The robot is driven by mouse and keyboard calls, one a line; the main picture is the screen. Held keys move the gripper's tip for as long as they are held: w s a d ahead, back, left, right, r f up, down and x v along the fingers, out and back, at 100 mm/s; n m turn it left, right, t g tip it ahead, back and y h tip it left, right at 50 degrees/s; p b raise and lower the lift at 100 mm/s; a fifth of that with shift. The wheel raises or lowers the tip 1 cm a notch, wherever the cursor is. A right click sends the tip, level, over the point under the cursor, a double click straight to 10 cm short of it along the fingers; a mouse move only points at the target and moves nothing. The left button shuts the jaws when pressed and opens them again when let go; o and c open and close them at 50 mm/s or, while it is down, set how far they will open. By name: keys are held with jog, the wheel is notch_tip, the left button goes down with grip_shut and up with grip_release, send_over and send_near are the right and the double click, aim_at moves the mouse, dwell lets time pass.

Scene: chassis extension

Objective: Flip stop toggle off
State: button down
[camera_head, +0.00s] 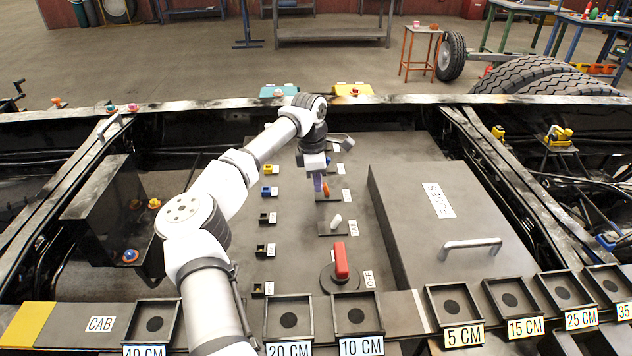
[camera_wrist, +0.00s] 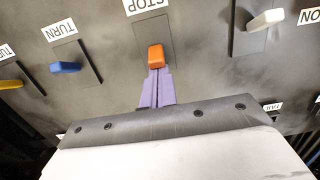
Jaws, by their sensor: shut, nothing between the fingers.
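The stop toggle is an orange lever (camera_wrist: 155,56) on a dark plate, with a STOP label (camera_wrist: 148,5) beside it in the wrist view. In the head view the orange lever (camera_head: 326,189) shows just beside my fingertips, partly hidden by them. My gripper (camera_wrist: 157,76) has its purple fingers shut together with nothing between them. The fingertips are right at the near edge of the lever. I cannot tell if they touch it. In the head view my gripper (camera_head: 318,187) points down at the panel.
A blue toggle labelled TURN (camera_wrist: 64,67) and a white toggle (camera_wrist: 266,19) flank it in the wrist view. In the head view a white toggle (camera_head: 336,222) and a red switch handle (camera_head: 341,260) stand nearer. A raised FUSES box (camera_head: 415,260) is to the right.

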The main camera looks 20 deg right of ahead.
jog(key=shift+s+d+r, duration=0.1)
jog(key=shift+d+r, duration=0.2)
jog(key=shift+d, duration=0.35)
jog(key=shift+r, duration=0.15)
jog(key=shift+r+p, duration=0.7)
jog(key=shift+a, duration=0.1)
